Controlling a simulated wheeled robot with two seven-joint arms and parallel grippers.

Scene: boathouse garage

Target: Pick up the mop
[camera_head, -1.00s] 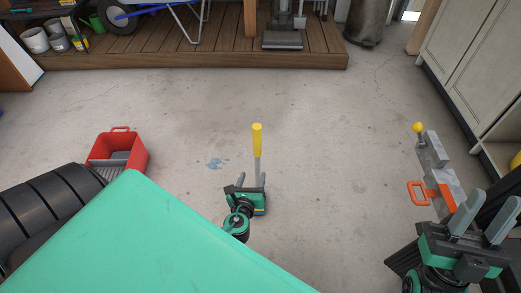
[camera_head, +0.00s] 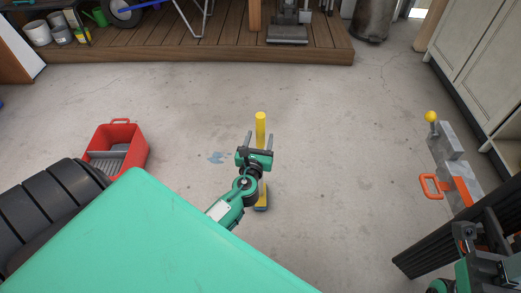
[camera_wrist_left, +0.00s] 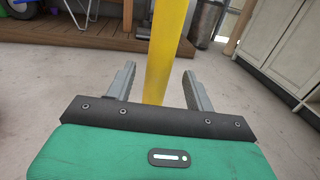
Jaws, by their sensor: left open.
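The mop stands upright on the concrete floor, with a yellow handle (camera_head: 261,120) and a small head (camera_head: 261,207) showing below my left wrist. The middle of the mop is hidden behind my left gripper in the head view. My left gripper (camera_head: 260,140) is open, with one finger on each side of the handle. In the left wrist view the yellow handle (camera_wrist_left: 165,50) rises between the two spread grey fingers, with gaps on both sides. My right gripper (camera_head: 482,235) is partly in view at the lower right, dark and cut off, away from the mop.
A red bucket (camera_head: 137,135) with a grey grid stands at the left, beside black tyres (camera_head: 50,205). A grey piece with an orange handle (camera_head: 432,186) and yellow knob is at the right. A wooden deck (camera_head: 200,50) lies behind. Floor around the mop is clear.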

